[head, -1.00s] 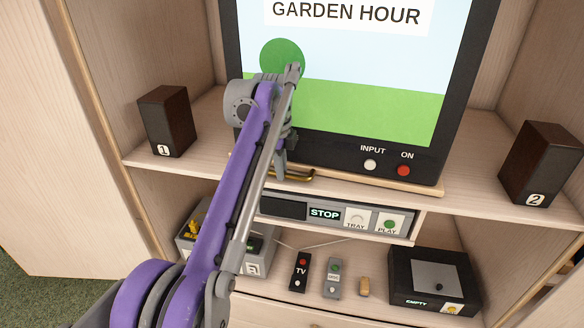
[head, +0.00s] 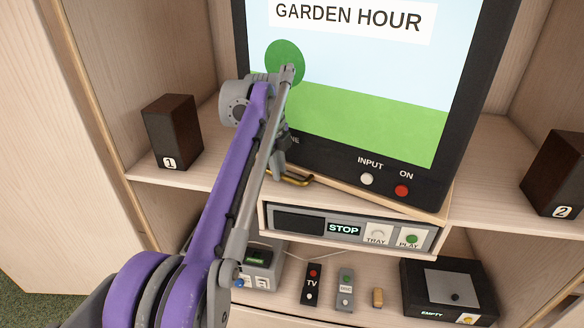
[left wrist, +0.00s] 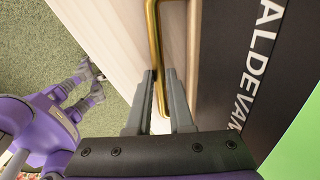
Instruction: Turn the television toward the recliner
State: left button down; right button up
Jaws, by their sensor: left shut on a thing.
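The television (head: 325,155) stands on the cabinet's upper shelf, its screen showing "GARDEN HOUR". It sits on a pale wooden board (head: 428,214), turned so its right edge is nearer me. A brass handle (head: 298,182) sticks out at the board's front left. My left gripper (head: 277,174) is shut on this handle, pointing down. In the left wrist view, the brass handle (left wrist: 152,45) runs between the grey fingers (left wrist: 160,92), beside the dark television frame (left wrist: 228,60). My arm hides part of the television's left side. The recliner is not in view.
Speaker 1 (head: 172,130) stands left of the television and speaker 2 (head: 556,172) right, both with gaps. Below are a disc player (head: 345,229), two remotes (head: 312,284) (head: 345,290) and a black box (head: 448,288). Green carpet (left wrist: 60,30) lies beside the cabinet.

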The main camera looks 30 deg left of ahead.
pick_arm(q)
jog(key=shift+a+r, duration=0.1)
jog(key=shift+a, duration=0.05)
pick_arm(e)
jog(key=shift+s+d, duration=0.1)
pick_arm(q)
jog(key=c, duration=1.2)
grip_release()
jog(key=o, duration=0.4)
jog(key=shift+w+a, duration=0.1)
jog(key=shift+w, duration=0.05)
jog(key=shift+r, duration=0.2)
jog(key=r, duration=0.3)
jog(key=s+r+p, duration=0.1)
jog(key=r, duration=0.2)
jog(key=s+r+p, duration=0.1)
jog(key=r, duration=0.3)
pick_arm(e)
jog(key=w+r, duration=0.2)
jog(key=r, duration=0.1)
jog(key=shift+r, duration=0.15)
